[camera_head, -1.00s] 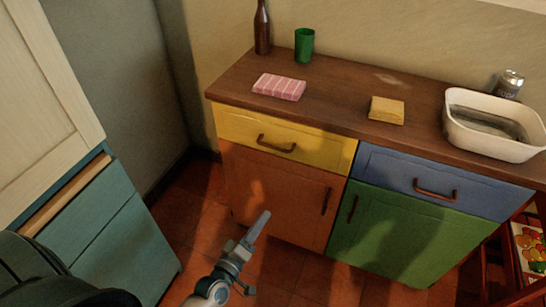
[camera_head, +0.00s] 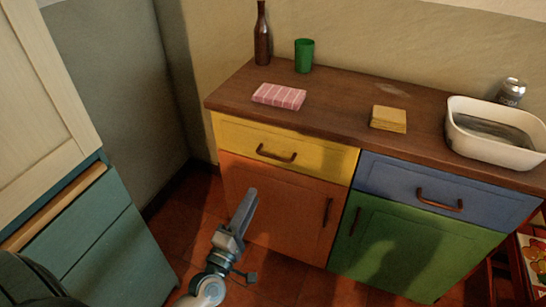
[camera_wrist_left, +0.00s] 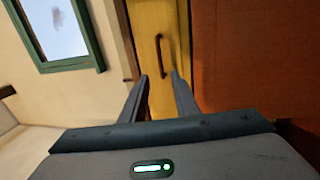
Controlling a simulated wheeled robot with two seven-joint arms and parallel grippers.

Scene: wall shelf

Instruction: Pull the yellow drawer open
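The yellow drawer (camera_head: 230,133) is shut, at the upper left of the cabinet under the wooden counter. Its dark, bow-shaped handle (camera_head: 276,156) sits in the middle of its front. My left gripper (camera_head: 252,192) is below and in front of the drawer, over the orange door in the head view, apart from the handle. In the left wrist view my left gripper (camera_wrist_left: 160,77) is open and empty. The handle (camera_wrist_left: 159,54) shows ahead, between the fingertips, running upright on the yellow drawer (camera_wrist_left: 147,30). My right gripper is not in view.
Below the drawer is an orange door (camera_head: 300,205); a blue drawer (camera_head: 390,180) and green door (camera_head: 400,240) are to the right. A teal cabinet (camera_head: 110,245) stands left. The counter (camera_head: 345,105) holds a bottle, green cup, pink and yellow items, white basin and can.

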